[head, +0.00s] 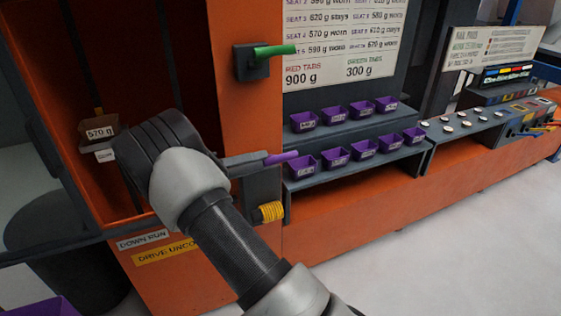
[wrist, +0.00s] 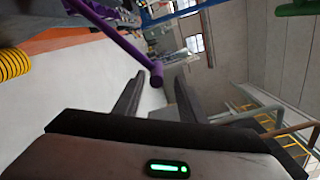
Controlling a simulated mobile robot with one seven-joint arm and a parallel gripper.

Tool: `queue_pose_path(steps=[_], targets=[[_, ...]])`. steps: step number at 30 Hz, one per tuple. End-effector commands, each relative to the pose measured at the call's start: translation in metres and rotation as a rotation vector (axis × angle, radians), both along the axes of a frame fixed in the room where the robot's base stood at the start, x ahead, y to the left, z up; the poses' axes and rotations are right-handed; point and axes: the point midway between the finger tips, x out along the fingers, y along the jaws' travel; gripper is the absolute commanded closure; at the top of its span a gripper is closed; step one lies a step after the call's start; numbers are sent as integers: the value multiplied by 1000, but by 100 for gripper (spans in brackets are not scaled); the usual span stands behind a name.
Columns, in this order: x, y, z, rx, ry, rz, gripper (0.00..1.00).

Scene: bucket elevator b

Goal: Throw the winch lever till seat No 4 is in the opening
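A purple lever (head: 281,158) sticks out from the orange machine (head: 222,40), below a green lever (head: 273,50). No label shows which one is the winch lever. In the wrist view the purple lever (wrist: 118,38) ends in a round tip between and beyond the fingers of my gripper (wrist: 158,90). The fingers are apart, with nothing clamped between them. In the head view my gripper (head: 252,160) is beside the purple lever; contact cannot be told. In the opening (head: 118,40) at left, a seat or bucket (head: 99,127) carries a "570 g" label; its seat number is not readable.
A yellow coiled part (head: 271,212) sits below the purple lever. Several purple tubs (head: 333,115) stand on two shelves right of the levers, under a weight board (head: 345,40). Plates on the machine read "DOWN RUN" (head: 143,239) and "DRIVE UNCO…", partly hidden. Floor at right is clear.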

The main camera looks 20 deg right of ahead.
Motion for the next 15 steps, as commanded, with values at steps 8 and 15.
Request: queue_pose_path(steps=[8, 15], targets=[[-5, 53, -6, 0, 10, -10, 63], [-7, 68, -6, 2, 15, -16, 63]])
